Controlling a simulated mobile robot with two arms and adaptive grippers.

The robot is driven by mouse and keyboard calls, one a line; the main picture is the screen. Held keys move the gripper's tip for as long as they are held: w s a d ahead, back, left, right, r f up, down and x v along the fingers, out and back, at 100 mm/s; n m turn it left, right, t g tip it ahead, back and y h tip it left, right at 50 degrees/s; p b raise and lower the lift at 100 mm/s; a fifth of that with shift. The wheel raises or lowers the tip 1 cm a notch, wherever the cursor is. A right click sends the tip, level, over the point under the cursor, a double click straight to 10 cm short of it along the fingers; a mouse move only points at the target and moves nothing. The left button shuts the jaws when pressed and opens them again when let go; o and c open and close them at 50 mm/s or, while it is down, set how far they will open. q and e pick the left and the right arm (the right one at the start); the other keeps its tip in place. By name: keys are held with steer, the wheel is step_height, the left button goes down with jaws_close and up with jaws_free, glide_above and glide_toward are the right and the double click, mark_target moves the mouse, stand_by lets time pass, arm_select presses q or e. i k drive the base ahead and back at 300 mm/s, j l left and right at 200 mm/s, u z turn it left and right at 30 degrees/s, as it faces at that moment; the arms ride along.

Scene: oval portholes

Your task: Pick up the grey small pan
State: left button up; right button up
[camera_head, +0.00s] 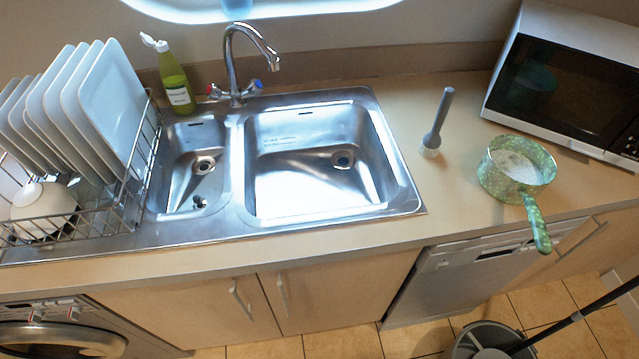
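One small pan (517,167) stands on the countertop at the right, in front of the microwave. It looks mottled green rather than grey, with a pale inside. Its green handle (537,222) points toward the front and reaches over the counter's front edge. No grey small pan shows in this view. Neither of my grippers is in view, so nothing is seen touching the pan.
A grey-handled brush (437,122) stands upright left of the pan; a microwave (565,80) is behind it. The steel sink (405,185) and plate rack (130,205) fill the left. A bucket (485,340) with a long handle stands on the floor.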

mark_target(514, 170)
steer(key=z, duration=1.25)
